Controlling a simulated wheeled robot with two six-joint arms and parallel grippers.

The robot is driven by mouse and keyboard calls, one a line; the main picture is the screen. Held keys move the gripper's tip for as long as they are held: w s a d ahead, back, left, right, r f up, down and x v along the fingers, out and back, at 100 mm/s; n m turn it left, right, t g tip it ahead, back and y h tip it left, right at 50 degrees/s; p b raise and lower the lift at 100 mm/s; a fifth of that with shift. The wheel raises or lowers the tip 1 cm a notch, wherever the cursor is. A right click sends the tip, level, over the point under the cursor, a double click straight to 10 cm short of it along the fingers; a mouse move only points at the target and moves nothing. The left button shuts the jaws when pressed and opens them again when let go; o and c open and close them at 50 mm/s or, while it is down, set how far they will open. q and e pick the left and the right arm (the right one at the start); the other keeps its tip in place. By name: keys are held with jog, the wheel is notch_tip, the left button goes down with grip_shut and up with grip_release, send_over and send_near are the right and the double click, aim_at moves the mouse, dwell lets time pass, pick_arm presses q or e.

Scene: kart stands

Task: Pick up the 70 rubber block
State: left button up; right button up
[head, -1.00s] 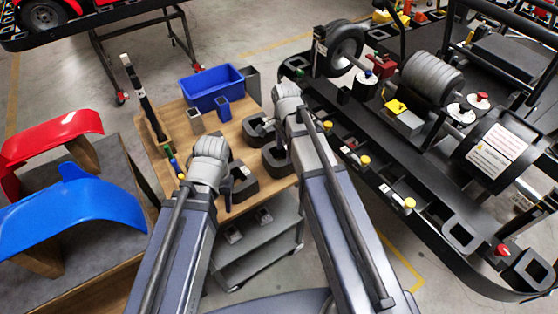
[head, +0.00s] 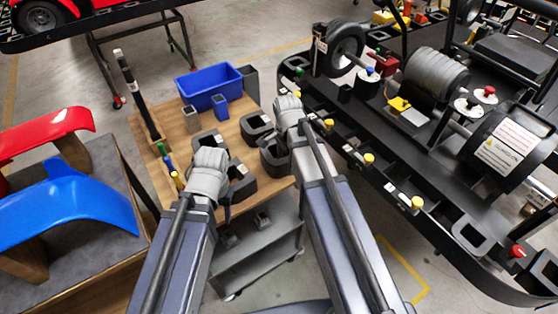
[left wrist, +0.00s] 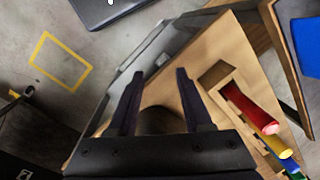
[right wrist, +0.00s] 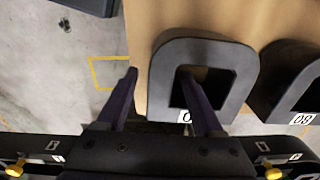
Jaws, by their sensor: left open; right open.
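Several dark rubber blocks with square openings stand on the wooden tabletop (head: 172,128) in the head view, partly hidden by my arms. In the right wrist view one block (right wrist: 160,85) is close up. Its label is mostly covered by a finger, so I cannot read its number. My right gripper (right wrist: 160,74) is open, one finger left of this block and the other over its opening, with the block's left wall between them. A second block (right wrist: 277,85) at the right has an upside-down label that I cannot read surely. My left gripper (left wrist: 160,74) is open over the table edge, with a dark rounded shape between its fingers.
A blue bin (head: 209,86) and small cups stand at the table's back. Coloured-handled tools (left wrist: 252,110) stand in a wooden holder near my left gripper. A black kart frame (head: 365,185) runs along the right. Red and blue fenders (head: 75,200) lie on a stand at the left.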

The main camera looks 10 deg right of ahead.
jog(key=shift+r, duration=0.1)
grip_shut()
dwell(0.3)
dwell(0.9)
